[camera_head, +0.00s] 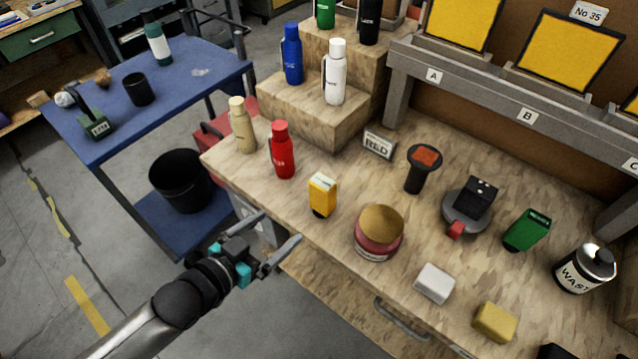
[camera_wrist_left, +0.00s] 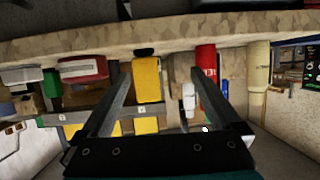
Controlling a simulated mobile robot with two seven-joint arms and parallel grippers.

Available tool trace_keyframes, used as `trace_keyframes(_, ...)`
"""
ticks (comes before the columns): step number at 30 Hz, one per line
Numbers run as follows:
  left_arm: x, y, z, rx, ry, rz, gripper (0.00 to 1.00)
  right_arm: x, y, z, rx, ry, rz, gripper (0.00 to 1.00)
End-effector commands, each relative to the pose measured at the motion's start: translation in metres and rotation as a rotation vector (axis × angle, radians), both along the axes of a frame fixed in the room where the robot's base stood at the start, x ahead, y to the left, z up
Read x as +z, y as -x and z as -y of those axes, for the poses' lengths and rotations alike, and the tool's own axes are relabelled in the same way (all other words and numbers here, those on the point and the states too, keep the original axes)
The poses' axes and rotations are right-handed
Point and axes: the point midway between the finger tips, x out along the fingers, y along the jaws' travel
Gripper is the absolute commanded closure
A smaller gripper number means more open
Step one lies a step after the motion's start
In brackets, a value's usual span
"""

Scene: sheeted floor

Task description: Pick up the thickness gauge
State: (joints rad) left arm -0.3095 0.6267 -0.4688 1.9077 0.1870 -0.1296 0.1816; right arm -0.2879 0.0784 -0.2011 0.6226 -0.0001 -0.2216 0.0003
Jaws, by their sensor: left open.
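A small yellow block-shaped device with a black end (camera_head: 322,195), which looks like the thickness gauge, stands near the front edge of the wooden bench. My left gripper (camera_head: 282,226) is open and empty, in front of the bench edge and apart from the device. In the left wrist view, which looks upside down, the yellow device (camera_wrist_left: 146,80) shows between the two fingers, beyond their tips. My right gripper is not in view.
On the wooden bench (camera_head: 335,262), a red bottle (camera_head: 282,150) stands left of the device and a round gold-topped tin (camera_head: 380,232) stands right. A green device (camera_head: 527,230) is farther right. A blue cart (camera_head: 190,75) stands at the left. The bench just behind the device is clear.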

Motion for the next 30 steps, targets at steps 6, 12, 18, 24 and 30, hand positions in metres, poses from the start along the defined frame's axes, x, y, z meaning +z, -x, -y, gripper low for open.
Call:
trace_keyframes(6,0.043,0.005,0.021,-0.058,0.053,0.044,0.03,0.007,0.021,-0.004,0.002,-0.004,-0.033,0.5)
trace_keyframes(12,0.038,-0.013,0.035,-0.06,0.058,0.05,0.03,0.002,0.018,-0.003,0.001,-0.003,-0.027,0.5)
trace_keyframes(18,0.027,-0.039,0.054,-0.06,0.056,0.049,0.03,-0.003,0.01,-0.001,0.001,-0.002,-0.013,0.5)
trace_keyframes(24,0.018,-0.062,0.07,-0.059,0.055,0.049,0.03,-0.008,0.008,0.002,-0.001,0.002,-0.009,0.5)
trace_keyframes(30,0.015,-0.071,0.078,-0.06,0.054,0.047,0.03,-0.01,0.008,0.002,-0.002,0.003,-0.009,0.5)
